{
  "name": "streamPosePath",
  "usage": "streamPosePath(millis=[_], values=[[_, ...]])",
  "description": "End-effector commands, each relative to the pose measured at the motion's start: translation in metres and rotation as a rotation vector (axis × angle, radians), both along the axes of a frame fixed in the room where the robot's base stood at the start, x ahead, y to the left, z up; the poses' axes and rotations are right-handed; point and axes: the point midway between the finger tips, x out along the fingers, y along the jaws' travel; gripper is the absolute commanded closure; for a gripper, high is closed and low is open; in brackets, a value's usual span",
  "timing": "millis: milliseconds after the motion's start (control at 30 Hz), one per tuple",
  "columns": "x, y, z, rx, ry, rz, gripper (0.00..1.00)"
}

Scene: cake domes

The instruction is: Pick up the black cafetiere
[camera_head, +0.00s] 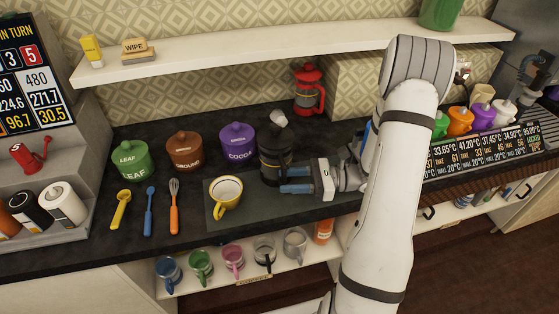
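The black cafetiere (274,155) stands upright on the dark counter, just behind the yellow mug on the grey mat. A pale knob-like shape shows at its top. My gripper (284,180) reaches in from the right at the cafetiere's lower right side. Its two blue fingers point left and are apart, with their tips overlapping the lower part of the cafetiere in this view. I cannot tell whether they touch it. Its handle is not clearly visible.
A cocoa jar (238,146) stands close to the left of the cafetiere. A yellow mug (226,193) sits in front, on the mat (245,215). A red cafetiere (308,90) stands behind. A white shelf (290,43) runs above. Utensils lie at the front left.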

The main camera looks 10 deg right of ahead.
Motion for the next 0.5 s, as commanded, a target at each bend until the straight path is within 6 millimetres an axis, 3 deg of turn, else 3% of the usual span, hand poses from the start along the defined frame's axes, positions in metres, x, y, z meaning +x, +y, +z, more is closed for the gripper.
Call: streamPosePath(millis=[200, 500], values=[[0.005, 0.031, 0.001, 0.0, 0.002, 0.003, 0.61], [0.007, 0.035, 0.0, -0.001, 0.0, 0.0, 0.61]])
